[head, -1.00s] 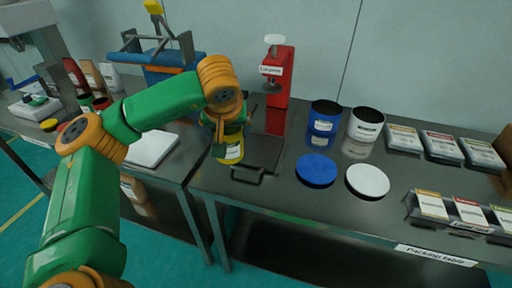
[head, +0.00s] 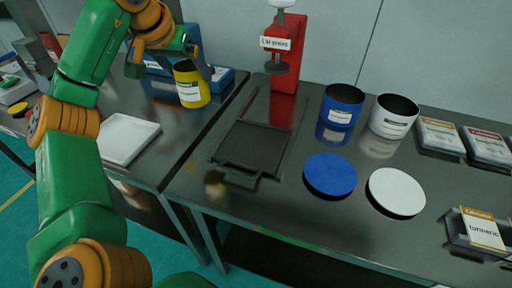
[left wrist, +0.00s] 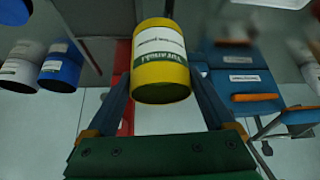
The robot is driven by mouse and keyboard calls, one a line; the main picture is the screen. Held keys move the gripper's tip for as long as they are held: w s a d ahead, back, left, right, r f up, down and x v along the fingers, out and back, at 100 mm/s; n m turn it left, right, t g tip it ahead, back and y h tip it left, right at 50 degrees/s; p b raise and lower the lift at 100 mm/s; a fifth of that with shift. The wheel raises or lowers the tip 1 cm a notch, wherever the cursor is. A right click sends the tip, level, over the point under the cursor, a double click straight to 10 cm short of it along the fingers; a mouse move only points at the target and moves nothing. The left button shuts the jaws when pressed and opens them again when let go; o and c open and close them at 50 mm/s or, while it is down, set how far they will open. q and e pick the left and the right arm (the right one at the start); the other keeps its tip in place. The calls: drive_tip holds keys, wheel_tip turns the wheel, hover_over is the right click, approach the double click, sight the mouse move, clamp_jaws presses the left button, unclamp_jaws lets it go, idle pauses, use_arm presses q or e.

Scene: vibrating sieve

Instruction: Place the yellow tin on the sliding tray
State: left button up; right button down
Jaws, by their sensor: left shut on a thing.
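The yellow tin (head: 191,88) has a white label and a dark open end. My left gripper (head: 186,68) is shut on it, in front of the blue machine at the left. In the left wrist view the tin (left wrist: 161,75) sits between the two fingers. The tin looks raised above the table, though its exact height is hard to tell. The sliding tray (head: 254,147) is a dark flat plate with a front handle, bare, to the right of and nearer than the tin. My right gripper is not in view.
A red press (head: 287,50) stands behind the tray. A blue tin (head: 340,105) and a white tin (head: 392,117) stand to its right, with a blue lid (head: 330,174) and a white lid (head: 396,191) before them. A white scale plate (head: 127,138) lies at the left.

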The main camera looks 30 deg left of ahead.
use_arm(q)
drive_tip(key=shift+s+d+f+b, duration=0.1)
drive_tip(key=shift+s+f+b, duration=0.15)
drive_tip(key=shift+f, duration=0.3)
drive_tip(key=w+d+f, duration=0.2)
drive_tip(key=d+f, duration=0.2)
drive_tip(key=w+d+f, duration=0.3)
drive_tip(key=d+f, duration=0.1)
drive_tip(key=w+d+f+b, duration=0.1)
drive_tip(key=w+d+f, duration=0.1)
drive_tip(key=f, duration=0.3)
drive_tip(key=shift+w+d, duration=0.35)
drive_tip(key=shift+d, duration=0.55)
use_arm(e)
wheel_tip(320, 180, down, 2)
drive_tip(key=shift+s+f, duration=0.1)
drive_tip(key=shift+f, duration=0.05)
